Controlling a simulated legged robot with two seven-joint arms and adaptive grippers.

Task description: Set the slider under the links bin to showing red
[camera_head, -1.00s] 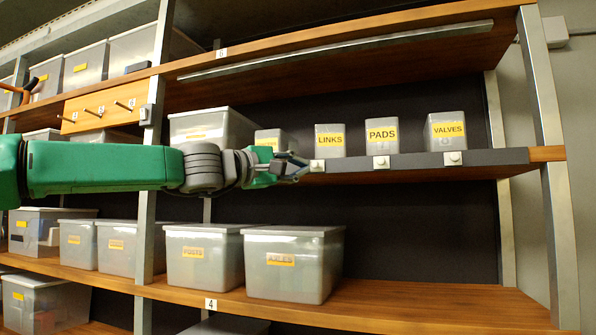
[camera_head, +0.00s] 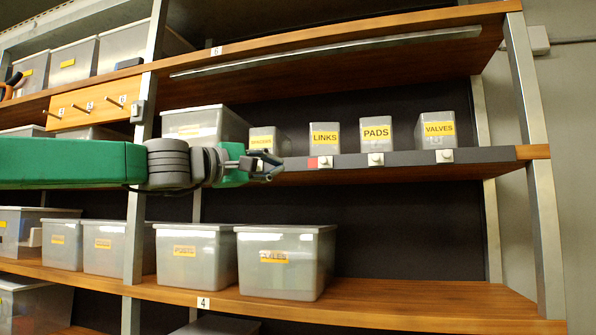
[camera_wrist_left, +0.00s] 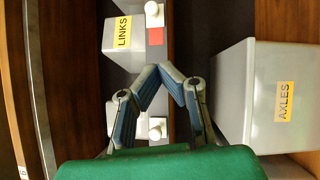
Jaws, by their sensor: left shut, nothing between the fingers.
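The links bin (camera_head: 325,138) is a grey box with a yellow LINKS label on the middle shelf. Its white slider (camera_head: 325,162) sits on the shelf's dark front strip below it. A red patch (camera_head: 312,163) shows just left of that slider. In the left wrist view the slider (camera_wrist_left: 153,12) is at the top, with the red patch (camera_wrist_left: 156,36) beside it. My left gripper (camera_head: 279,171) is shut and empty, left of the red patch and apart from the slider. Its fingertips (camera_wrist_left: 165,72) meet in the wrist view. My right gripper is not in view.
The pads bin (camera_head: 376,134) and valves bin (camera_head: 436,132) stand to the right, each with a white slider. Another slider (camera_wrist_left: 157,128) shows near my fingers in the wrist view. A lidded axles box (camera_head: 285,265) stands on the shelf below.

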